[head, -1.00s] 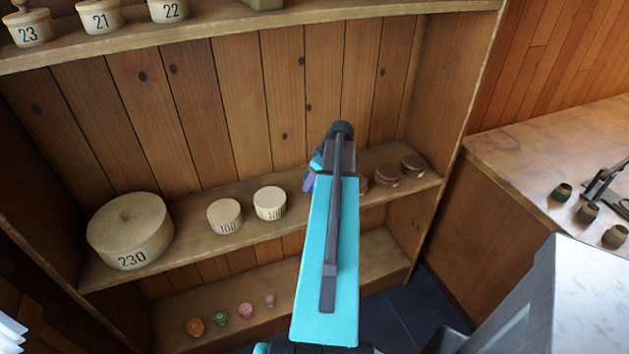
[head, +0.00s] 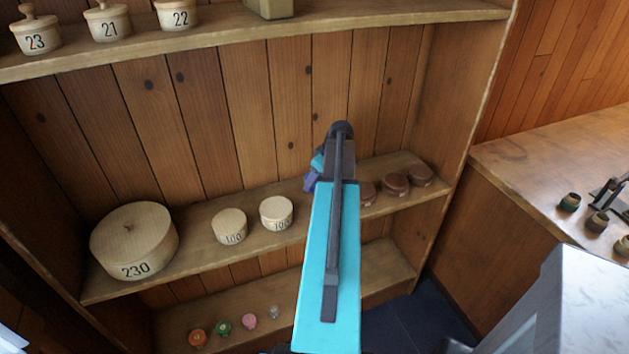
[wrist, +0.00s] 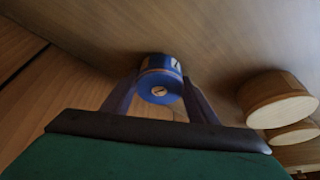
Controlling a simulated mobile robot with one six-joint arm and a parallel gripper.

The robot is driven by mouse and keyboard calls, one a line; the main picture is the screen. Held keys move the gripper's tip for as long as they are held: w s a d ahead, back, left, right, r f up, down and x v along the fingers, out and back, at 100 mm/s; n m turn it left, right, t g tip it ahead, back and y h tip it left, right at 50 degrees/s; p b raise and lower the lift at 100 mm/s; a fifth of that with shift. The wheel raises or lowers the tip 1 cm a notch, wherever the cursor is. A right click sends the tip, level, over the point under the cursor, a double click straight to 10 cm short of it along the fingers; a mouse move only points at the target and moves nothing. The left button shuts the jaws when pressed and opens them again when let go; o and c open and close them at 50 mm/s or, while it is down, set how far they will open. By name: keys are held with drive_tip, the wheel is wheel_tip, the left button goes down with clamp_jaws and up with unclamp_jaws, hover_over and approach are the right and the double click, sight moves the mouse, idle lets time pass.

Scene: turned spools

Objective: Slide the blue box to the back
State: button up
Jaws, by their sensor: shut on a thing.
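The blue box (wrist: 158,88) is a small round box with a blue lid and a paler band, marked with a number I cannot read. In the wrist view it sits between the two fingers of my gripper (wrist: 160,98), which is shut on it. In the head view my gripper (head: 311,182) is over the middle shelf (head: 190,255), right of the two pale boxes marked 100 (head: 276,213). Only a small blue-purple patch shows there, and I cannot tell finger from box. My arm hides the shelf just right of it.
A large round box marked 230 (head: 134,242) stands at the shelf's left. Several brown round boxes (head: 396,186) stand at its right. The plank back wall (head: 250,110) rises behind. Small coloured spools (head: 223,328) stand on the shelf below.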

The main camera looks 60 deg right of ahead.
drive_tip(key=shift+w, duration=0.1)
drive_tip(key=shift+c, duration=0.2)
drive_tip(key=o, duration=1.2)
drive_tip(key=shift+c, duration=0.2)
drive_tip(key=shift+r, duration=0.15)
drive_tip(key=b+v, duration=0.3)
drive_tip(key=v, duration=1)
drive_tip(key=shift+r, duration=0.25)
